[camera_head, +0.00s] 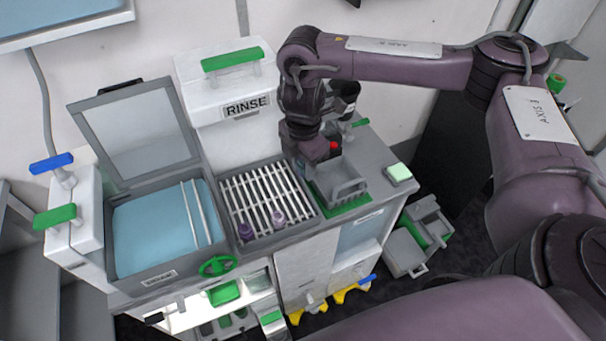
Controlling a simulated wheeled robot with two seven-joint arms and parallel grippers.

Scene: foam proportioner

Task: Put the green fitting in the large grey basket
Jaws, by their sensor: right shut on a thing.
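My right gripper (322,158) comes down over the right part of the counter, at the back edge of a grey basket (340,188) that stands on a green mat (348,207). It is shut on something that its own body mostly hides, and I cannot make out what. A small red spot shows beside the fingers. Other grey baskets (407,253) with green inside stand on the floor at the right. I cannot tell for sure which green piece is the fitting. My left gripper is not in view.
Left of the gripper are a slatted rack (262,200) with two purple-topped pieces and a blue basin (155,235) with a raised lid (138,130). The white RINSE unit (228,95) stands behind. A pale green block (399,173) lies at the counter's right edge.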

